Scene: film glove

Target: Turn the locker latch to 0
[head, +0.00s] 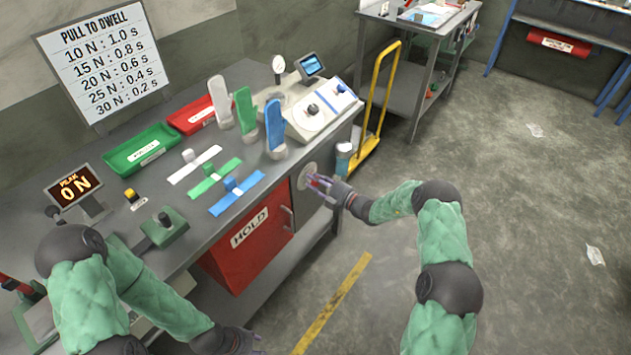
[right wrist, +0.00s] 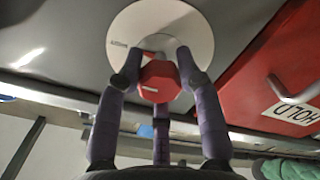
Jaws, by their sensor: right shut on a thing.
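The locker latch is a red knob (right wrist: 158,82) in front of a round pale dial plate (right wrist: 190,28) on the grey locker front. In the right wrist view the fingers of my right gripper (right wrist: 160,75) are closed around the knob. In the head view my right gripper (head: 318,183) reaches the dial plate (head: 307,174) at the right end of the bench front and hides most of the knob. The dial's markings are too small to read. My left gripper (head: 250,343) is at the bottom edge, partly cut off; its fingers are not clear.
A red HOLD locker door (head: 247,245) with a handle is left of the latch. The bench top holds a green tray (head: 140,148), a red tray (head: 195,115), coloured stands and a dial box (head: 318,112). A yellow trolley (head: 378,100) stands right. The floor in front is open.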

